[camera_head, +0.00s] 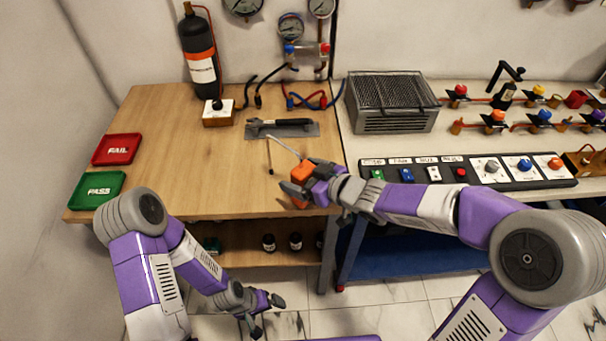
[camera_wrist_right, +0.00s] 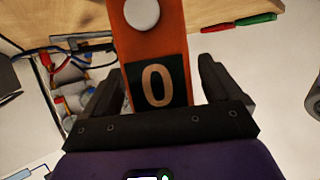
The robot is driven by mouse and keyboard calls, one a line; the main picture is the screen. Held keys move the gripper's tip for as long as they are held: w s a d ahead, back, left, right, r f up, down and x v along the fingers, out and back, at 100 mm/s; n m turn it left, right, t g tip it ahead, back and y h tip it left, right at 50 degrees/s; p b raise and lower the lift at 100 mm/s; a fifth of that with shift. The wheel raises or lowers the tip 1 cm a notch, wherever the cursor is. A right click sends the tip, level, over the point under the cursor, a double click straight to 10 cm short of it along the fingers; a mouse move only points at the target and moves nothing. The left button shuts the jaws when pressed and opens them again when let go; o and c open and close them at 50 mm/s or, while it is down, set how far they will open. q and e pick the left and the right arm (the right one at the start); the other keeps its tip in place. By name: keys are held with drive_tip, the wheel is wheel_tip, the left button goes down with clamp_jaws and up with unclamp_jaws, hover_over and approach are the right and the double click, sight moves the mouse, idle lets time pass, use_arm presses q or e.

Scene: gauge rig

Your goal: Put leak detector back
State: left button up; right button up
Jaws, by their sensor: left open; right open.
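The orange leak detector (camera_head: 302,170) is at the front right part of the wooden bench, with its thin bent probe reaching up and left. In the right wrist view its orange body (camera_wrist_right: 128,40) shows a dark display reading 0 and a white round button. My right gripper (camera_head: 296,192) is open, with its fingers on either side of the detector body; gaps show between body and fingers in the right wrist view. The gripper hides part of the detector in the head view. My left gripper (camera_head: 268,311) is open and empty, low in front of the bench.
A wrench lies on a grey mat (camera_head: 290,130) behind the detector. A red FAIL tray (camera_head: 117,149) and a green PASS tray (camera_head: 97,190) are at the left. A black gas cylinder (camera_head: 199,60) stands at the back. The bench middle (camera_head: 190,165) is clear.

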drive_tip(key=shift+r, duration=0.3)
drive_tip(key=p+v, duration=0.6)
drive_tip(key=v, duration=0.6)
drive_tip(key=shift+f, duration=0.1)
